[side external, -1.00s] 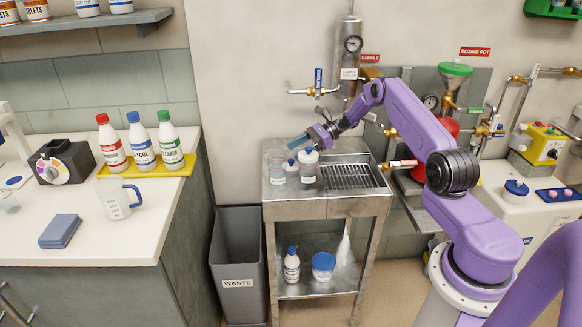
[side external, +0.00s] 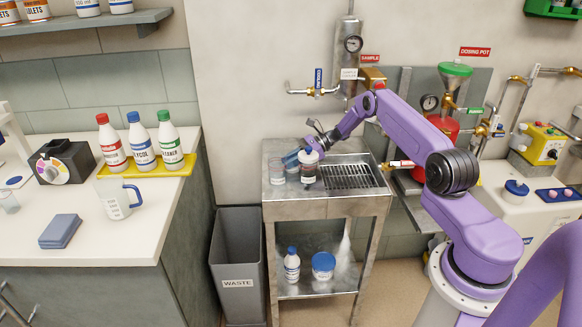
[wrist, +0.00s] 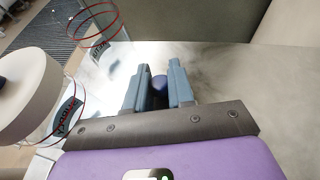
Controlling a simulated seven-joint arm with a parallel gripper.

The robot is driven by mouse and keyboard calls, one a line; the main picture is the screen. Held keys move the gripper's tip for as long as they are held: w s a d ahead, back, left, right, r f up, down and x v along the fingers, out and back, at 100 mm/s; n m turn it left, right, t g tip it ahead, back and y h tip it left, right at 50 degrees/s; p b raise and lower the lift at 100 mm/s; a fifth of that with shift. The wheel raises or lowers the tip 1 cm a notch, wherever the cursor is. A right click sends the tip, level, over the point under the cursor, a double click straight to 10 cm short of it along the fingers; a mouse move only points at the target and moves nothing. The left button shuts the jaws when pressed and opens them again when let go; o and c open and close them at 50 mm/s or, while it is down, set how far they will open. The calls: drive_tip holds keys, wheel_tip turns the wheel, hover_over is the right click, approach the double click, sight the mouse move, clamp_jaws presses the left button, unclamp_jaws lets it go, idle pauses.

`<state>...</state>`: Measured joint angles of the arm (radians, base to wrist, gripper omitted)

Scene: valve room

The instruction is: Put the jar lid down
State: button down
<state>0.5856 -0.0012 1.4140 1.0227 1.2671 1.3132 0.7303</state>
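My gripper (wrist: 159,85) is low over the metal stand, and in the side view its blue fingers (side external: 291,158) reach between two clear jars. In the wrist view a round dark blue knob (wrist: 159,83) shows in the narrow gap between the fingers; whether they grip it I cannot tell. What lies under the knob is hidden. A thick white lid (wrist: 28,95) is at the left of the wrist view, over a clear jar with a red ring (wrist: 72,118). In the side view this white lid (side external: 308,157) is at the top of the right-hand jar.
Another clear jar (side external: 277,172) stands left of the fingers; its red rings show in the wrist view (wrist: 96,32). A drain grate (side external: 350,176) lies to the right on the metal stand (side external: 300,209). A grey waste bin (side external: 238,247) stands to the left.

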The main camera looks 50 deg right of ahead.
drive_tip(key=shift+s, duration=0.1)
idle(0.3)
drive_tip(key=shift+s+a+r, duration=0.1)
drive_tip(key=shift+a+r, duration=0.05)
drive_tip(key=shift+r, duration=0.2)
wheel_tip(320, 180, up, 12)
drive_tip(key=f, duration=0.1)
drive_tip(key=s+a+m+t, duration=0.1)
drive_tip(key=s+a, duration=1.7)
drive_tip(key=shift+n+g, duration=0.5)
drive_tip(key=shift+w+d+f, duration=0.1)
drive_tip(key=shift+w+d, duration=1.95)
